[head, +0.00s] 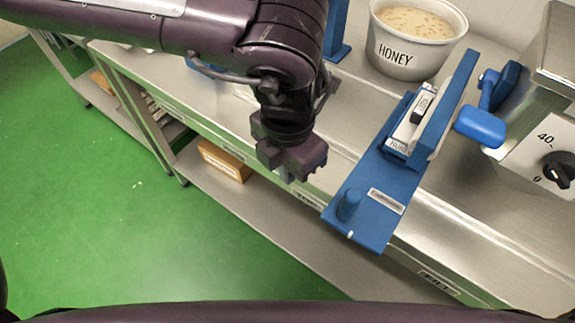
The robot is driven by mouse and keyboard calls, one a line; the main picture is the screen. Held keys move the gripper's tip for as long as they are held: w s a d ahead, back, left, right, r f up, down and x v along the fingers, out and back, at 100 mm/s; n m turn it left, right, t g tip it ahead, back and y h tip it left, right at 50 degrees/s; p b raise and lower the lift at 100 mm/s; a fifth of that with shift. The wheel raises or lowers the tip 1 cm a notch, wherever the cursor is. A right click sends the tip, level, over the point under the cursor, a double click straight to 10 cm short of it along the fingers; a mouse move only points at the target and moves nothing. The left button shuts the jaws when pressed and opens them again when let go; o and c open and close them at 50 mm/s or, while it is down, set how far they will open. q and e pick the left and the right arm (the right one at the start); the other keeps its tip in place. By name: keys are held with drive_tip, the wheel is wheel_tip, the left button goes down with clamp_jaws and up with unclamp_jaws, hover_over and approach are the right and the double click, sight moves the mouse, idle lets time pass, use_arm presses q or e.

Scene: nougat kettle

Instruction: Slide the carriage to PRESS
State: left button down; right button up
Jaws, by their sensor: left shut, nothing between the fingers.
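A blue fixture (372,222) sits on the steel table, with its near end at the table's front edge. An upright blue peg (349,205) stands on its near end, beside a small pale label too small to read. Its far part has a raised blue wall (447,105) and a pale strip with a small black-marked piece (422,106); I cannot tell for sure which part is the carriage or read PRESS. My left gripper (287,172) points down, shut and empty, left of the peg and apart from it, near the table's front edge. My right gripper is out of view.
A tub marked HONEY (408,45) stands behind the fixture. A steel machine (545,135) with a black dial (560,168) and a blue paddle handle (482,124) is at the right. A cardboard box (224,160) lies on the lower shelf. Green floor is clear at left.

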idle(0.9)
use_arm(q)
drive_tip(key=c, duration=1.2)
unclamp_jaws()
drive_tip(key=shift+r, duration=0.1)
wheel_tip(320, 180, up, 8)
drive_tip(key=shift+f, duration=0.2)
